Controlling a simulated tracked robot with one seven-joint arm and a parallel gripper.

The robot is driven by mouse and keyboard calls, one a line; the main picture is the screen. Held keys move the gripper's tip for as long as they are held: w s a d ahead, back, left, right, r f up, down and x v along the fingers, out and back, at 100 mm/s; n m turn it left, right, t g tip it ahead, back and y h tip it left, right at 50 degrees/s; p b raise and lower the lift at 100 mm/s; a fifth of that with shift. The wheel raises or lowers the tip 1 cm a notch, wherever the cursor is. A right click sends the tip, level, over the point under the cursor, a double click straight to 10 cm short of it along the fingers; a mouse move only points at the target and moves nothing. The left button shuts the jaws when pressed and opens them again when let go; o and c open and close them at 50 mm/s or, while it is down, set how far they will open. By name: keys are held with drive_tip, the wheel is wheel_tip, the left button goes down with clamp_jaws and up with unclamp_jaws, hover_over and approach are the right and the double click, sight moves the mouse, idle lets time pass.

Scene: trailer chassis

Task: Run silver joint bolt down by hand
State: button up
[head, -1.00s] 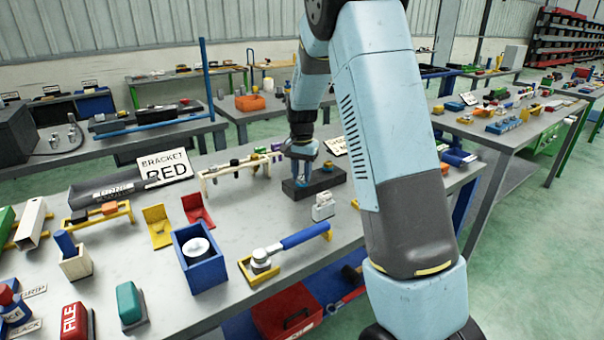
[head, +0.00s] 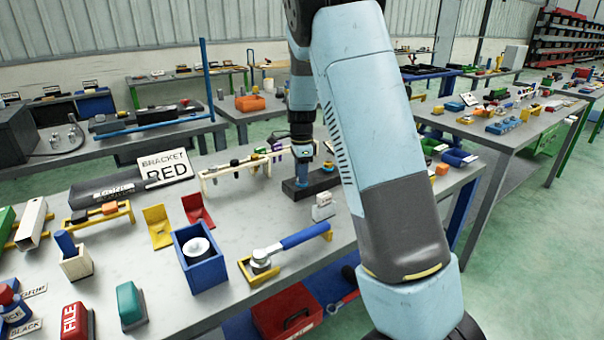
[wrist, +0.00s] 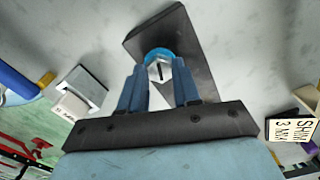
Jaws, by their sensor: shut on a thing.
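The silver joint bolt (wrist: 159,70) has a pale, faceted head with a dark slot mark, seen in the wrist view. A bright blue ring (wrist: 157,53) shows around its far side. Both are at the dark block (wrist: 187,40), which also lies on the bench in the head view (head: 322,181). My gripper (wrist: 160,80) is shut on the bolt, one blue finger on each side. In the head view my gripper (head: 302,170) points down over the left part of the block. The bolt's shank is hidden, so its depth cannot be told.
A small grey-white block (head: 323,207) stands just in front of the dark block. A blue-handled tool (head: 300,238) lies on a yellow stand nearer. A wooden rack (head: 236,173) with several pieces stands left of my gripper. A SHIM card (wrist: 291,128) shows in the wrist view.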

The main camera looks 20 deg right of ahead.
drive_tip(key=m, duration=0.3)
drive_tip(key=shift+w+a+r+m, duration=0.15)
drive_tip(key=shift+w+m, duration=0.05)
drive_tip(key=shift+m, duration=2.1)
drive_tip(key=o, duration=1.1)
drive_tip(key=shift+c, duration=0.2)
wheel_tip(320, 180, up, 14)
drive_tip(key=shift+f, duration=0.25)
